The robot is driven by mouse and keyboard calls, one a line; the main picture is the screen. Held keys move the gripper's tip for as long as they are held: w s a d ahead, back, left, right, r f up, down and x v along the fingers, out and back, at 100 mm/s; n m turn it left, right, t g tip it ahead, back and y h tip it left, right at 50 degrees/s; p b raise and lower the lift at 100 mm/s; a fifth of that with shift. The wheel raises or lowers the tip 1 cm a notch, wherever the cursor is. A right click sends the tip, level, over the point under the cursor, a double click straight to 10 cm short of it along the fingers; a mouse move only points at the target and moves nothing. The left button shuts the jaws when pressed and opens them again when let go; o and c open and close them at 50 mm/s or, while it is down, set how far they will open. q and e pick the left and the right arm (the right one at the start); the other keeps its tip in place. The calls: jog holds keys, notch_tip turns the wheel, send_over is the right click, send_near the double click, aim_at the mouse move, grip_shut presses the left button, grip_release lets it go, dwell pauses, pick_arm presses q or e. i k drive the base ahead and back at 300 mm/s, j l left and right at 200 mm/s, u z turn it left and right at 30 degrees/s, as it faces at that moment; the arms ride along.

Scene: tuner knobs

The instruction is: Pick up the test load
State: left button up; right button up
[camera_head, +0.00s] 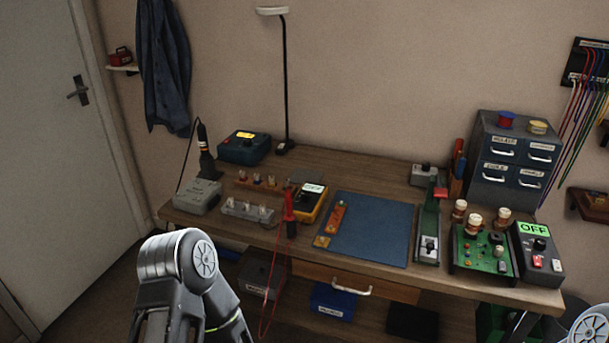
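I cannot tell for sure which thing is the test load, as no readable label names it. A small grey box (425,174) stands at the back of the wooden workbench (355,171). A green board (486,262) with several brown-and-white cylinders sits at the right front. A dark device (538,254) with a green "OFF" display stands beside the board. A yellow meter (309,204) with a red probe (289,207) in front of it is near the middle. Grey links of my arms show at the lower left and lower right corner; neither gripper's fingers are in view.
A blue mat (370,231) lies mid-bench, with an orange strip (336,217) on its left side; its right part is clear. A drawer cabinet (512,160), lamp (284,80) and soldering station (198,196) flank the work area.

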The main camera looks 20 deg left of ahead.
aim_at(230, 200)
jog(key=j+z, duration=0.3)
jog(key=z, duration=0.2)
jog(key=j+z, duration=0.45)
jog(key=k+j+z, duration=0.1)
jog(key=j, duration=0.8)
jog(key=k+j+z, duration=0.15)
jog(key=j, duration=0.25)
jog(key=k+j+z, duration=0.1)
jog(key=j, duration=0.35)
jog(key=k+j, duration=0.15)
jog(key=j, duration=0.25)
jog(key=z, duration=0.05)
